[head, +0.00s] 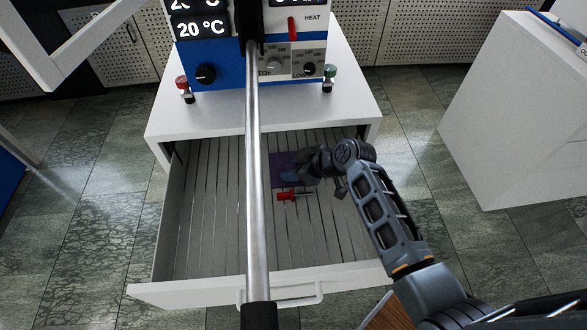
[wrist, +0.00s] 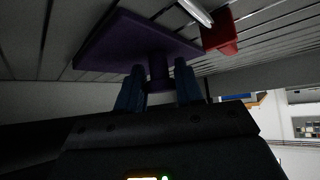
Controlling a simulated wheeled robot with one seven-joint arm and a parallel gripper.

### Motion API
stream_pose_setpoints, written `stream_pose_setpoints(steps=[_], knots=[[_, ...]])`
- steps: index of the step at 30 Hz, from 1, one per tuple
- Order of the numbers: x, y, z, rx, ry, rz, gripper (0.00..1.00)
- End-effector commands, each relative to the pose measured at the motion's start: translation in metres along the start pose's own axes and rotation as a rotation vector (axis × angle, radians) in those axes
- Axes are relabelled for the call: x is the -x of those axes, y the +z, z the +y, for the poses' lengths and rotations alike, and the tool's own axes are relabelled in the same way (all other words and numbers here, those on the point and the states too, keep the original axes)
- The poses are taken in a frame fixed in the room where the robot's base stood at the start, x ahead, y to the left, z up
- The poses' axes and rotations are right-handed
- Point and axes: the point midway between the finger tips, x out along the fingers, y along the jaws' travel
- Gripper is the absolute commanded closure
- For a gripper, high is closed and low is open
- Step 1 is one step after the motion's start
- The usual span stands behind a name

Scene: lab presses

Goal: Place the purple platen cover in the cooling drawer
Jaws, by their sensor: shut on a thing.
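The purple platen cover (head: 283,163) shows inside the open cooling drawer (head: 213,215), partly hidden by my gripper and arm in the head view. In the wrist view the cover is a flat purple square (wrist: 125,40) with a short purple knob (wrist: 158,72). My gripper (wrist: 160,84) is shut on this knob between its two blue fingers. In the head view my gripper (head: 290,176) is inside the drawer's outline. The plate is close to the slatted drawer floor; I cannot tell whether it touches.
A red-handled tool (head: 286,195) with a metal shaft lies on the slats close to the cover. The drawer's left half is clear. The press (head: 250,75) stands behind, and a white cabinet (head: 520,110) stands at right.

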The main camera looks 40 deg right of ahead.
Motion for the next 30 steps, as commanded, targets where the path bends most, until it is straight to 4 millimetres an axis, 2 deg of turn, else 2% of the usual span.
stream_pose_setpoints(steps=[4,5,12,23,26,30], knots=[[-0.002,0.002,0.0,0.0,0.0,0.0,1.0],[-0.002,0.002,0.0,0.0,0.0,0.0,0.63],[-0.002,0.002,0.0,0.0,0.0,0.0,0.4],[0.003,-0.001,0.0,-0.001,0.0,0.0,0.38],[0.015,-0.001,0.0,-0.001,0.001,0.001,0.38],[0.043,-0.001,0.0,-0.001,0.002,0.002,0.38]])
